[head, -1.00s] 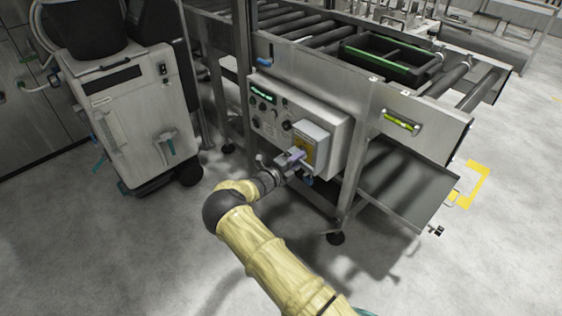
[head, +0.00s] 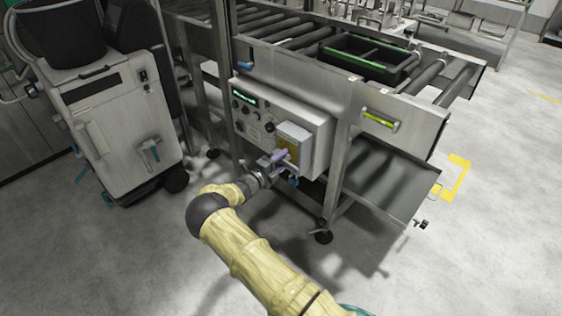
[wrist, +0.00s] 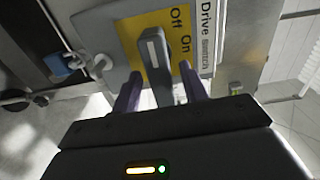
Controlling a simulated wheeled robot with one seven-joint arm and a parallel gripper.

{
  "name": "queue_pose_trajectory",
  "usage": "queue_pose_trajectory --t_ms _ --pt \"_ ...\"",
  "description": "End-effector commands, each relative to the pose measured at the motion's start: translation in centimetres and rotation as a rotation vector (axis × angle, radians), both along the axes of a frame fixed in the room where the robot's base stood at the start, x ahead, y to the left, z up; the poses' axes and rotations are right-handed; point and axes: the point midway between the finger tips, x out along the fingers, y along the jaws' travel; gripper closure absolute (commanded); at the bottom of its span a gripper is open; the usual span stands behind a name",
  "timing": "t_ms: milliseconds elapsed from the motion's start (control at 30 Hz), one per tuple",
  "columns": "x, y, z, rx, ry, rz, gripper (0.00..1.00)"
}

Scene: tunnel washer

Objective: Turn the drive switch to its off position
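The drive switch shows in the wrist view as a dark grey lever (wrist: 157,72) with a white line on it, on a yellow plate (wrist: 129,32) marked "Off" and "On". I cannot tell which word its line marks. In the head view the plate (head: 287,147) is on the front of a grey box (head: 312,133), partly hidden by my gripper (head: 281,160). My gripper's two purple fingers (wrist: 160,88) stand on either side of the lever, with narrow gaps seeming to show. The gripper is open around it.
The control panel (head: 243,120) with knobs and a green display sits left of the box. A roller conveyor frame (head: 300,72) with a dark tray (head: 345,63) stands above. A metal leg (head: 341,178) is to the right. A blue part (wrist: 62,64) is beside the plate.

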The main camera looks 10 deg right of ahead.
Motion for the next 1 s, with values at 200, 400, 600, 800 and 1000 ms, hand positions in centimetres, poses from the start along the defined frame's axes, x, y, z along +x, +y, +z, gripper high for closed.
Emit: queue_pose_trajectory --t_ms 200,400,600,800,1000 --pt "0.0 0.0 0.1 0.0 -0.003 -0.002 0.56" --pt "-0.9 1.2 0.2 0.0 -0.003 0.0 0.56" --pt "-3.0 4.2 0.2 0.001 -0.003 0.001 0.56" --pt "-5.3 7.4 0.1 0.001 -0.001 0.001 0.56" --pt "-7.7 10.6 0.1 0.001 -0.002 0.002 0.56"
